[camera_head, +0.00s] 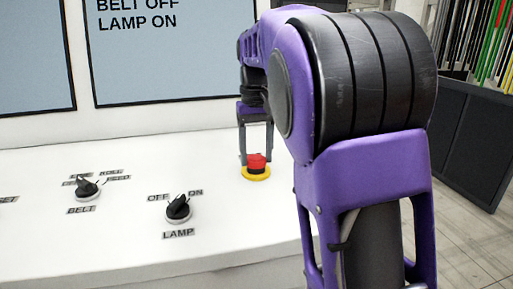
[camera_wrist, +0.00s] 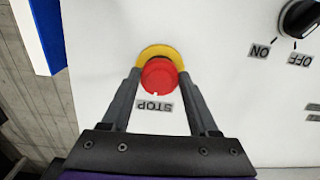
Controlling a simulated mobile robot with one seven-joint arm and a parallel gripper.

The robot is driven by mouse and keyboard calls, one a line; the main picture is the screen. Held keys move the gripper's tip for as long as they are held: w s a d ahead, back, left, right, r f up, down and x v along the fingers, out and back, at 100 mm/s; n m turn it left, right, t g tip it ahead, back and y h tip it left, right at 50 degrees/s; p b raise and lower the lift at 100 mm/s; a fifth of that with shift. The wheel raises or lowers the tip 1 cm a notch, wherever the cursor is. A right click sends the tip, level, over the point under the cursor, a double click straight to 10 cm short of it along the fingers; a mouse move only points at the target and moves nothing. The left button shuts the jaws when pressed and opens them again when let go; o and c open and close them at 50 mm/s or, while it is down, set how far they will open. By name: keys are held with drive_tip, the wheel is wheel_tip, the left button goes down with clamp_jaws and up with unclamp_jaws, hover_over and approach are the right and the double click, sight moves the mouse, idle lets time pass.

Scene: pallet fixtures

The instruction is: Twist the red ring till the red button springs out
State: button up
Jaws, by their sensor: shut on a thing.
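The red button (camera_head: 257,161) with its red ring sits on a yellow round base (camera_head: 256,174) on the white panel, at the middle of the head view. In the wrist view the red button (camera_wrist: 158,77) shows from above, with part of the yellow base (camera_wrist: 154,51) and a STOP label beside it. I cannot tell the ring and the button apart in these views. My gripper (camera_wrist: 159,79) has one finger on each side of the red part and is shut on it. In the head view the fingers (camera_head: 257,158) point down around it.
A black LAMP knob (camera_head: 178,208) and a black BELT knob (camera_head: 87,189) stand on the panel to the left. A screen (camera_head: 170,45) behind reads BELT OFF, LAMP ON. The white panel (camera_head: 120,240) is otherwise clear around the button.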

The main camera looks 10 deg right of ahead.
drive_tip(key=m+p, duration=0.2)
drive_tip(key=m, duration=0.1)
drive_tip(key=shift+r, duration=0.15)
drive_tip(key=shift+m+p, duration=0.4)
drive_tip(key=shift+p, duration=0.05)
drive_tip(key=shift+f, duration=0.2)
drive_tip(key=o, duration=1.4)
drive_tip(key=shift+r, duration=0.1)
wheel_tip(320, 180, up, 17)
drive_tip(key=p, duration=0.4)
drive_tip(key=shift+r, duration=0.15)
